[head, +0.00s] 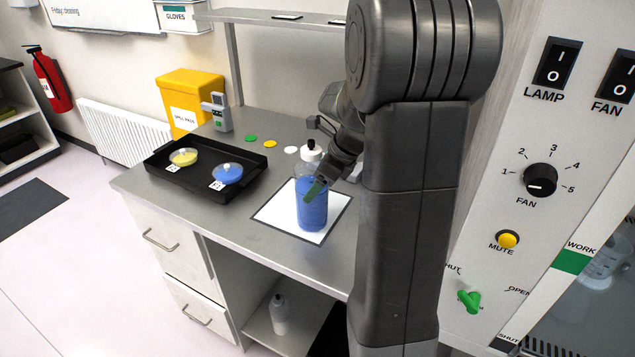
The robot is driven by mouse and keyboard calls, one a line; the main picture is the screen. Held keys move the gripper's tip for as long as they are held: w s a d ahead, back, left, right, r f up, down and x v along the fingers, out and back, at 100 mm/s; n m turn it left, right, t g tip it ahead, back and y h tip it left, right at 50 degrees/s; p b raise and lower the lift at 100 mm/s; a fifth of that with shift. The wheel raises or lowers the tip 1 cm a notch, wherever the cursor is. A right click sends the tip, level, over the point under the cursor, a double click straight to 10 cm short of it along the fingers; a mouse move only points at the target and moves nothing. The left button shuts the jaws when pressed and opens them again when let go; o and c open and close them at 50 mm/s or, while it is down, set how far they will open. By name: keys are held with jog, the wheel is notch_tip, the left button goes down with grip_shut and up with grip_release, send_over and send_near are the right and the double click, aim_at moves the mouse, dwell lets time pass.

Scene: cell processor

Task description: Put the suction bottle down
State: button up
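The suction bottle (312,212) is clear with blue liquid and a white cap with a dark top. It is upright, over the white mat with a dark border (277,211) on the grey bench. Its base seems to meet the mat, but I cannot tell whether it touches. My gripper (317,188) reaches in from the right at the bottle's upper body. One green-tipped finger crosses the bottle's front. The other finger is hidden, so I cannot tell whether the gripper grips it or is open around it.
A black tray (206,187) with a yellow dish (184,157) and a blue dish (228,173) lies left of the mat. A yellow bin (184,100) and a grey device (219,113) stand behind. A switch panel (560,150) is at right. Another bottle (279,314) stands on the lower shelf.

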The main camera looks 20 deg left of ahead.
jog(key=shift+f, duration=0.1)
jog(key=o, duration=1.8)
jog(key=shift+f, duration=0.1)
jog(key=shift+o, duration=0.2)
jog(key=v, duration=1.2)
jog(key=a+r+x, duration=0.1)
jog(key=x, duration=0.7)
jog(key=shift+a+f, duration=0.35)
jog(key=shift+a, duration=0.1)
